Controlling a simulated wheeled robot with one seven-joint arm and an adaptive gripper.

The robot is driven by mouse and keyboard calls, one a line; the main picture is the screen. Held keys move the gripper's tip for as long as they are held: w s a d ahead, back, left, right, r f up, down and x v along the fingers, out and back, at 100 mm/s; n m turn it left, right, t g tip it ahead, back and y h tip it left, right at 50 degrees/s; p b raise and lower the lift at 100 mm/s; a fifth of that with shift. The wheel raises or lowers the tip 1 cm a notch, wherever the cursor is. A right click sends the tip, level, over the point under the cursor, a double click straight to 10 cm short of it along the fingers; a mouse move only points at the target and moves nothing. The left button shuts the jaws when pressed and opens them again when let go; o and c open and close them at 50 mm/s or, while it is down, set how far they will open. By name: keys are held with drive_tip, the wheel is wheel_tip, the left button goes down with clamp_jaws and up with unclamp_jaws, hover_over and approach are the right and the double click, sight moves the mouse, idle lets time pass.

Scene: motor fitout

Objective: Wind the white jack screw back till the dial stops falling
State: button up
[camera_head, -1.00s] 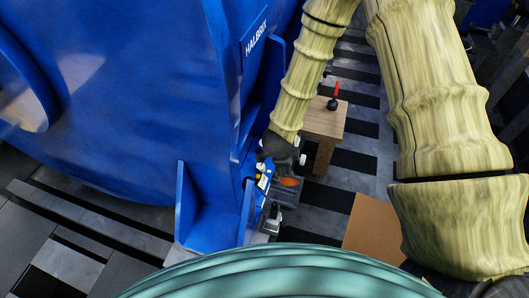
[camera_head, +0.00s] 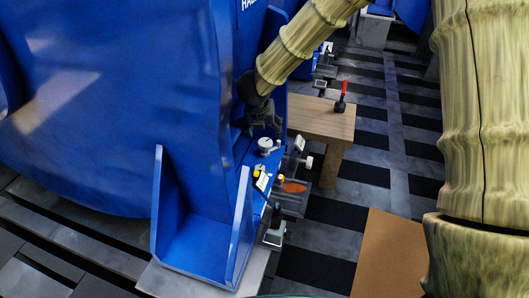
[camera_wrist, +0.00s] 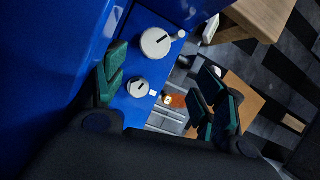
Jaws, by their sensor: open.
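A white-capped screw (camera_head: 308,162) sticks out sideways from the side of the blue motor's foot. A white shape in the wrist view (camera_wrist: 210,29) may be the same cap. A small gauge with a pale face (camera_head: 299,144) stands just above it; its reading is too small to tell. A round white-topped piece with a dark mark (camera_head: 265,144) sits on the foot; two such discs show in the wrist view, a larger one (camera_wrist: 155,42) and a smaller one (camera_wrist: 138,88). My gripper (camera_head: 264,122) is open and empty above the foot, its green-padded fingers (camera_wrist: 160,84) spread apart.
The blue motor housing (camera_head: 110,110) fills the left. A second pale-faced gauge (camera_head: 262,181), a yellow cap (camera_head: 257,173) and an orange patch (camera_head: 294,187) lie nearer. A wooden bench (camera_head: 318,117) with a red-handled tool (camera_head: 342,96) stands behind right. A brown board (camera_head: 390,255) lies on the floor.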

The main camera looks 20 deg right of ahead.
sight(265, 142)
drive_tip(key=shift+m, duration=0.7)
drive_tip(key=b+x, duration=0.1)
drive_tip(key=x, duration=0.2)
drive_tip(key=b+x, duration=0.2)
drive_tip(key=x, duration=0.2)
drive_tip(key=w+b+x, duration=0.1)
drive_tip(key=x, duration=0.2)
drive_tip(key=shift+w+a+f+b, duration=0.1)
drive_tip(key=shift+a+f+b, duration=0.2)
drive_tip(key=shift+b, duration=0.1)
drive_tip(key=c, duration=1)
